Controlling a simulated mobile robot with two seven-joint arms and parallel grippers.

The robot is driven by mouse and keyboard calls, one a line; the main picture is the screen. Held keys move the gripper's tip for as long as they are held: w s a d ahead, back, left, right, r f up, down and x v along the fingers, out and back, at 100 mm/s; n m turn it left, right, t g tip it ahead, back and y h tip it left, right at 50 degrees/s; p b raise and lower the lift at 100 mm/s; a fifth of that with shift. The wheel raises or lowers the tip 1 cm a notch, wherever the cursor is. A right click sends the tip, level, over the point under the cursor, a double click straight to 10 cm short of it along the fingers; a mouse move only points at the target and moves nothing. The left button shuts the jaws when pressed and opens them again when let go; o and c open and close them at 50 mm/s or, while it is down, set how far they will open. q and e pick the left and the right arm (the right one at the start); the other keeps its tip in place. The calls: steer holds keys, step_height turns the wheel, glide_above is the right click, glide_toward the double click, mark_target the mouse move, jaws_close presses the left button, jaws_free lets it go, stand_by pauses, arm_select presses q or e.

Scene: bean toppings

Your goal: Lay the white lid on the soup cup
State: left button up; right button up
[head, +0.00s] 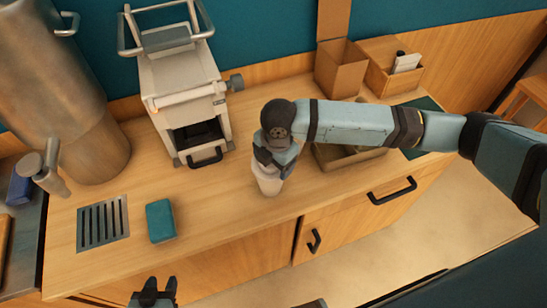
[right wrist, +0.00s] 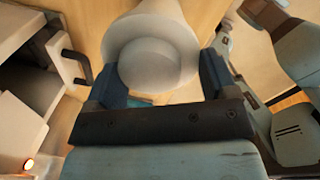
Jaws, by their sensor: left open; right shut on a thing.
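A pale soup cup (head: 268,185) stands upright on the wooden counter, under my right gripper (head: 273,160). In the right wrist view a white round lid-like top (right wrist: 155,65) lies between the two fingers, with the pale cup body (right wrist: 145,12) directly beyond it. My right gripper is shut on this white lid, at the cup's rim. I cannot tell whether the lid is fully seated, as the hand hides the join in the head view. My left gripper (head: 154,293) is open and empty, in front of the counter at the bottom.
A white machine (head: 180,85) stands behind the cup, with a large metal urn (head: 60,80) left of it. A teal sponge (head: 160,220) and a drain grate (head: 103,222) lie at the left front. A tray (head: 345,160) sits behind my right arm. Cardboard boxes (head: 340,70) stand at the back.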

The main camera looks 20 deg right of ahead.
steer(key=shift+f+p, duration=0.1)
steer(key=shift+p, duration=0.45)
stand_by(0.5)
steer(key=o, duration=0.9)
steer(key=shift+c, duration=0.2)
